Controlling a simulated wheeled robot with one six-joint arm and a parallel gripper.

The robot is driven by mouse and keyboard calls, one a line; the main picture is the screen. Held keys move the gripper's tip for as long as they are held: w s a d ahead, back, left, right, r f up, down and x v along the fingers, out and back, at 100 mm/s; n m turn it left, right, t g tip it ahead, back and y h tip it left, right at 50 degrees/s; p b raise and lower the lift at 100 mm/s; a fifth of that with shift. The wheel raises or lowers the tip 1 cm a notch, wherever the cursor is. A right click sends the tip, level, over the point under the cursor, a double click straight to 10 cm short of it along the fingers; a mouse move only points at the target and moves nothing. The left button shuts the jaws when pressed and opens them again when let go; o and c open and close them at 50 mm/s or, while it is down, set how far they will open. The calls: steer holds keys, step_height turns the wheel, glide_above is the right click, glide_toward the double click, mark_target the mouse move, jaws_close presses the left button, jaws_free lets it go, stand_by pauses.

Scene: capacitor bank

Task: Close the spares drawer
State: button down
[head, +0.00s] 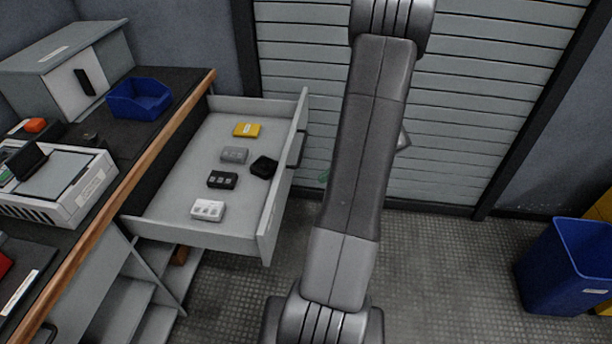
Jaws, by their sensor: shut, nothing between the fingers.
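The spares drawer (190,237) is pulled well out from under the wood-edged bench. Its front panel (272,222) faces right, with a dark handle (296,150) on its outer side. Inside lie a yellow part (247,130), a grey part (234,155), a black part (222,180), a white part (208,210) and a black angular piece (264,167). My arm rises through the middle of the view, to the right of the drawer and apart from it in the picture. My gripper does not show.
The bench top (180,82) holds a blue bin (139,99), a grey cabinet (62,62) and a white device (62,197). A slatted shutter (480,110) stands behind. A blue waste bin (567,268) stands at right. Floor (450,275) between arm and bin is clear.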

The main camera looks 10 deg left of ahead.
mark_target(282, 192)
steer(key=shift+a+r+x, duration=0.3)
steer(key=shift+a+x, duration=0.05)
steer(key=shift+x, duration=1.55)
steer(key=shift+a+r+x, duration=0.3)
steer(key=shift+r+x, duration=0.05)
steer(key=shift+x, duration=1.55)
steer(key=shift+a+r+x, duration=0.3)
steer(key=shift+a+x, duration=0.05)
steer(key=shift+x, duration=1.55)
steer(key=shift+s+a, duration=0.1)
steer(key=w+a+p, duration=0.1)
steer(key=a+p, duration=0.4)
steer(key=a, duration=3.7)
steer(key=shift+w+a+r, duration=0.15)
steer(key=shift+w+r, duration=0.05)
steer(key=shift+w, duration=0.1)
steer(key=shift+a+r, duration=0.1)
